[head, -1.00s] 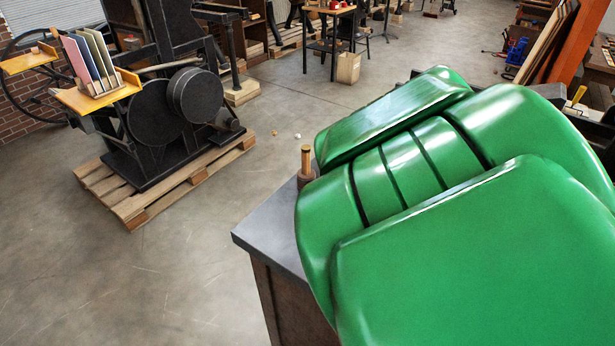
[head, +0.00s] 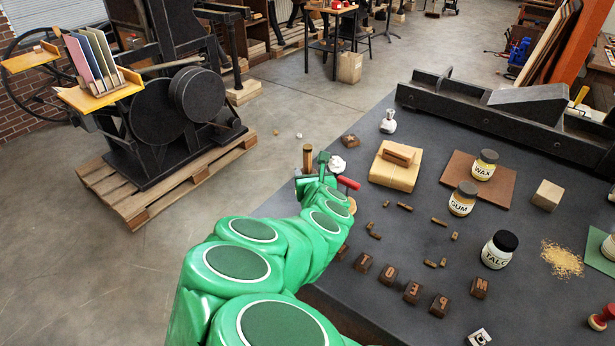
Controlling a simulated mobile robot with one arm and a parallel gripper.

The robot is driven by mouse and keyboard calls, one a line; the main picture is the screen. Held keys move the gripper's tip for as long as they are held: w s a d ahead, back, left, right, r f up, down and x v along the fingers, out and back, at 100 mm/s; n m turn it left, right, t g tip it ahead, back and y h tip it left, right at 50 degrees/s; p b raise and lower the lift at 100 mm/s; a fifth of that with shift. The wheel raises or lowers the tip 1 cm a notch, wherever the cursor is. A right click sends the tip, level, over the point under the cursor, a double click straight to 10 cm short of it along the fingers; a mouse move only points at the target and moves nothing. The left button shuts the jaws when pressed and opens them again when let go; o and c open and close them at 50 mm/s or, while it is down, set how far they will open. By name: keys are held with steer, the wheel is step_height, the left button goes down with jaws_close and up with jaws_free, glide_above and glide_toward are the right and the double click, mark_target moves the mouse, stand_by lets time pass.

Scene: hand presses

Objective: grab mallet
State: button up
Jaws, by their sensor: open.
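An upright wooden handle (head: 307,157) stands at the far left corner of the dark table. It looks like the mallet's handle; its lower end is hidden behind my gripper, so no mallet head shows. My green arm reaches up the table's left edge. My gripper (head: 313,170) is small in the picture at the arm's far end, open, right beside the handle. I cannot tell whether the handle is between the fingers or only near them.
A red-handled tool (head: 348,182) and a white crumpled lump (head: 337,164) are close to the right of my gripper. The table (head: 400,240) also bears jars, letter blocks and a yellow pad (head: 394,172). Left of it is open floor, then a black press (head: 160,110) on a pallet.

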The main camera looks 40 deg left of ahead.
mark_target(307, 162)
steer(key=shift+r+x, duration=0.15)
steer(key=shift+x, duration=1.65)
steer(key=shift+r+x, duration=0.1)
steer(key=shift+x, duration=1.65)
steer(key=shift+w, duration=0.15)
steer(key=shift+c, duration=0.3)
jaws_close()
